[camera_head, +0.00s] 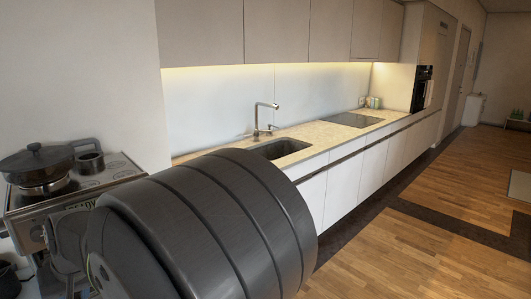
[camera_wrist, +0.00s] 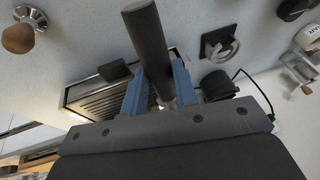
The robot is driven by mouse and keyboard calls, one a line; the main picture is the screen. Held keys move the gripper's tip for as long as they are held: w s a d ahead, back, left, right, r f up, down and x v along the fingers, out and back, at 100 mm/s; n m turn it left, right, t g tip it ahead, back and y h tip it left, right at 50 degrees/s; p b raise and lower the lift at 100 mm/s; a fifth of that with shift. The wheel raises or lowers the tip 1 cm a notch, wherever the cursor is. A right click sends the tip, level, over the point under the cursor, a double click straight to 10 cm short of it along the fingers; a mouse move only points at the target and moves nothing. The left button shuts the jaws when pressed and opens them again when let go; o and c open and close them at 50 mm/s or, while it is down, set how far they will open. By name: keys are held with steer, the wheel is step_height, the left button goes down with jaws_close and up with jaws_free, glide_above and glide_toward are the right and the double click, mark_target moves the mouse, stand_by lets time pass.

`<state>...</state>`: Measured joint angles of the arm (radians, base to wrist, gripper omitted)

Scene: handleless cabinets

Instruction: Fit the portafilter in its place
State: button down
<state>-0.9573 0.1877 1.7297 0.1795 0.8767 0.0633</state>
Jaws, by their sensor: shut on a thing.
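My gripper (camera_wrist: 160,78) shows in the wrist view with its two blue fingers closed on a dark, round handle, which I take to be the portafilter (camera_wrist: 148,38). The handle's free end points toward the top of the picture. Its other end goes down between the fingers, and the portafilter's head is hidden. A steel box with a slatted grille (camera_wrist: 88,95) lies behind the fingers, probably part of the coffee machine. In the head view a steel machine (camera_head: 118,172) stands at the left, partly covered by my arm. The gripper and portafilter are hidden there.
A black lidded pan (camera_head: 38,157) and a small dark pot (camera_head: 90,162) sit on the machine. The wrist view shows a wooden-handled tool (camera_wrist: 18,38), a black square piece with a ring (camera_wrist: 220,44) and a black cylinder (camera_wrist: 217,85) nearby. A counter with sink (camera_head: 280,148) stands beyond.

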steer(key=shift+w+a, duration=1.4)
steer(key=shift+w+a, duration=0.1)
steer(key=shift+w+a+f, duration=0.1)
steer(key=shift+w+a, duration=0.85)
steer(key=shift+a, duration=0.05)
steer(key=shift+w+a, duration=0.1)
steer(key=shift+w+a, duration=0.6)
steer(key=c, duration=1.1)
jaws_free()
steer(key=shift+o, duration=0.2)
steer(key=shift+f, duration=0.1)
